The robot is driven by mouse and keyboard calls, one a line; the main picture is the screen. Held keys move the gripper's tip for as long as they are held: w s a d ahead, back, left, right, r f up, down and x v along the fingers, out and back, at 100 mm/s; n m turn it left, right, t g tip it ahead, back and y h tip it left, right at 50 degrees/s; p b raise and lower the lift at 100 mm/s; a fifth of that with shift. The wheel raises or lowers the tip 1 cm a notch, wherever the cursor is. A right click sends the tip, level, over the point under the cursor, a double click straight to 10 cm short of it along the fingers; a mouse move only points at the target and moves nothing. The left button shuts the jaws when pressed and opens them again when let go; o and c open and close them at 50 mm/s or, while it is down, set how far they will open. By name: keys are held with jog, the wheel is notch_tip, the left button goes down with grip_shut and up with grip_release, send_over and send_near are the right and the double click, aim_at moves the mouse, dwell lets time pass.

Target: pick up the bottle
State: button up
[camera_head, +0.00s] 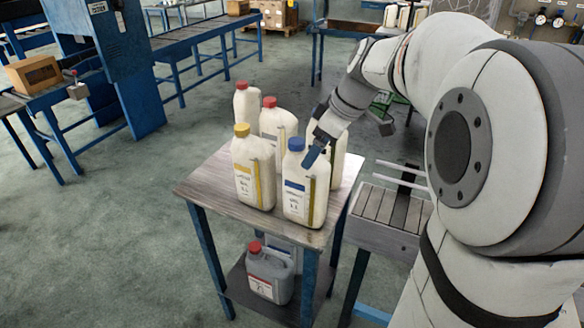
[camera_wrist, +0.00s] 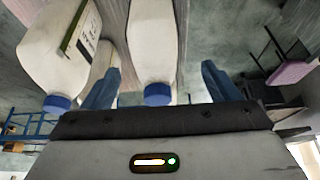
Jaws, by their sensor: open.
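Several white bottles stand upright on a small metal-topped table (camera_head: 200,187). In the head view, a blue-capped bottle (camera_head: 305,192) with a striped label is at the front right, and another white bottle (camera_head: 339,160) stands behind it, its top hidden by my gripper (camera_head: 318,150). In the wrist view, my gripper (camera_wrist: 163,88) is open, its two blue fingers spread. A blue-capped bottle (camera_wrist: 153,45) appears between the fingers, apparently not gripped. A second blue-capped bottle (camera_wrist: 55,50) with a label lies outside the left finger.
A yellow-capped bottle (camera_head: 253,172) and two red-capped bottles (camera_head: 247,106) (camera_head: 277,128) crowd the left of the tabletop. A grey red-capped can (camera_head: 270,277) sits on the lower shelf. A roller conveyor (camera_head: 393,209) stands close at the right. Open floor lies left.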

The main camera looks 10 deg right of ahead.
aim_at(306, 185)
jog(key=p+x, duration=0.1)
jog(key=x, duration=0.6)
jog(key=shift+w+f, duration=0.25)
jog(key=shift+w, duration=0.15)
jog(key=shift+d, duration=0.1)
jog(key=shift+c, duration=0.2)
grip_shut()
jog(key=shift+r, duration=0.1)
